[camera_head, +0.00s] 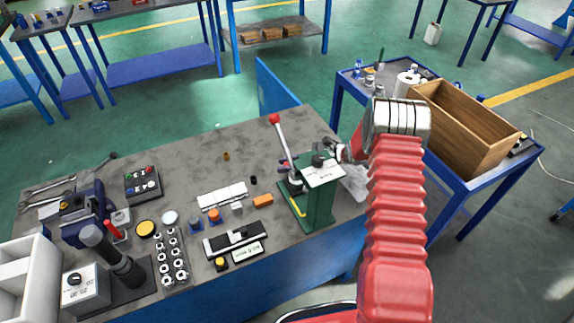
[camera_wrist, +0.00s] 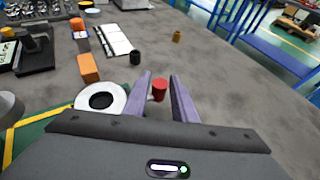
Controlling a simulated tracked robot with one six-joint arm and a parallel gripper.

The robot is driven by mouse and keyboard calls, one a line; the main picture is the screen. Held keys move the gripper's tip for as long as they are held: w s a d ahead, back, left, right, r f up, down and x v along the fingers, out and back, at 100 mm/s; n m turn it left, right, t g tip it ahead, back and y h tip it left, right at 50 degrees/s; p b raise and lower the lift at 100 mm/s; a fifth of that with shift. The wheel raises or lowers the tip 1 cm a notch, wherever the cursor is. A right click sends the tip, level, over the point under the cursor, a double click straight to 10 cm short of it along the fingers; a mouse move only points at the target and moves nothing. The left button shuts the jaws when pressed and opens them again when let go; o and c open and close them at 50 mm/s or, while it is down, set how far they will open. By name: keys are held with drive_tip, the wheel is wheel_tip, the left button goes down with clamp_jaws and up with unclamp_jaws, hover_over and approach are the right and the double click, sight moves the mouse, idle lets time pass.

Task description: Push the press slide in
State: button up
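The green press (camera_head: 318,205) stands at the bench's right front, with a white label plate on top and a lever ending in a red knob (camera_head: 274,118). My gripper (camera_wrist: 161,82) is open in the wrist view, its two purple fingers apart. A small red cylindrical piece (camera_wrist: 159,88) shows between the fingertips; I cannot tell whether they touch it. A white ring with a dark centre (camera_wrist: 100,98) lies left of the fingers, above a green surface with a yellow stripe. In the head view my wrist is behind the press, and the fingers are mostly hidden. I cannot clearly make out the slide.
An orange block (camera_head: 263,201), a white tray (camera_head: 222,195) and a black slide fixture (camera_head: 235,239) lie left of the press. A small black cylinder (camera_wrist: 135,57) stands beyond the fingers. A wooden box (camera_head: 465,130) sits on the right-hand blue cart. The rear bench is largely clear.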

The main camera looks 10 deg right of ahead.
drive_tip(key=shift+c, duration=0.3)
clamp_jaws()
idle(0.3)
